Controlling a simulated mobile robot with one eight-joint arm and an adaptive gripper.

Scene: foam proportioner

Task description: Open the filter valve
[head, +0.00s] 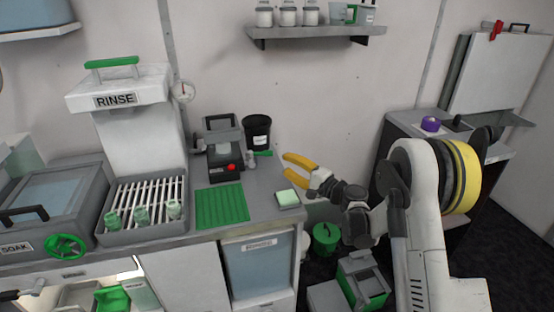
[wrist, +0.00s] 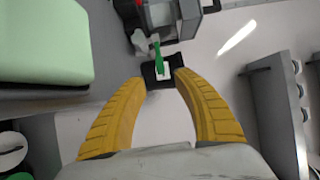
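A small green lever (head: 263,153) on a pale fitting sits at the right side of a black machine (head: 222,150) on the counter. The lever also shows in the wrist view (wrist: 157,56), beyond my fingertips. It looks like a valve handle, but I see no label on it. My gripper (head: 287,163) has yellow fingers, spread apart and empty, right of the lever and above the counter's right end. In the wrist view my gripper (wrist: 160,79) shows a clear gap between its tips.
A pale green sponge-like block (head: 287,197) lies below my gripper at the counter's edge. A black cup (head: 257,132) stands behind the lever. A green mat (head: 222,205) lies in front of the machine. A shelf (head: 316,33) with jars hangs on the wall above.

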